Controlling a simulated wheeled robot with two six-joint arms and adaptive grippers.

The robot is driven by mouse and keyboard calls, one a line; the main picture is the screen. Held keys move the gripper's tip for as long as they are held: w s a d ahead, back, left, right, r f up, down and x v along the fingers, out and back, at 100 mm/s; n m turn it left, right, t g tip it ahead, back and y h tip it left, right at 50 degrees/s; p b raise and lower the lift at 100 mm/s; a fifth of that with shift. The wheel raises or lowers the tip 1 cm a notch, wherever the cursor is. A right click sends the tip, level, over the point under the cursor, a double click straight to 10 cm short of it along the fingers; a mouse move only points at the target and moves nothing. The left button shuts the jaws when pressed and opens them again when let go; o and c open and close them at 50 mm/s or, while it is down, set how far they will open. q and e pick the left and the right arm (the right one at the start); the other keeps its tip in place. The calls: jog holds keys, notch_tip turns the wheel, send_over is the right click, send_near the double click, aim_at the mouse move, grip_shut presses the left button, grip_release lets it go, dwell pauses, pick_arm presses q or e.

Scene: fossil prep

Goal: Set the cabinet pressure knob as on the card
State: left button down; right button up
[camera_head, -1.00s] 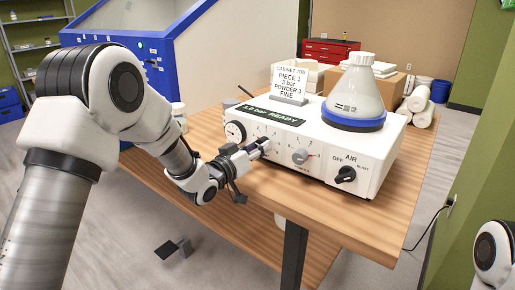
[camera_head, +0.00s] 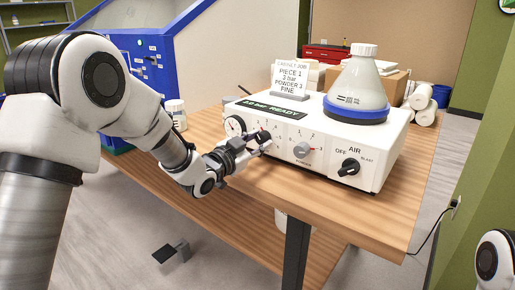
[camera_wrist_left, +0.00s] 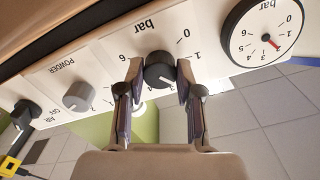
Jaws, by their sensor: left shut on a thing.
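The black pressure knob (camera_wrist_left: 160,72) is under the "bar" scale on the white unit (camera_head: 372,180). In the wrist view my left gripper (camera_wrist_left: 158,82) has one finger on each side of it, shut on it. In the head view my left gripper (camera_head: 262,142) covers part of the knob. The gauge (camera_wrist_left: 268,32) beside it has its red needle near 2. The card (camera_head: 290,79) on the unit says PIECE 1, a bar value that looks like 2, POWDER 3, FINE. The green display (camera_head: 272,108) shows a bar value, hard to read, and READY. My right gripper is out of view.
The powder knob (camera_head: 301,150) and the black AIR knob (camera_head: 349,167) are to the right on the same panel. A blue-collared flask (camera_head: 357,88) stands on the unit. A white jar (camera_head: 177,112) stands left on the wooden table (camera_head: 330,216).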

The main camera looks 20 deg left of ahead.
pick_arm(q)
jog(key=m+b, duration=0.3)
jog(key=m, duration=0.1)
jog(key=shift+f, duration=0.1)
jog(key=shift+m+b, duration=0.9)
jog(key=shift+m, duration=0.8)
jog(key=c, duration=0.8)
grip_release()
jog(key=shift+o, duration=0.2)
jog(key=v, duration=1.2)
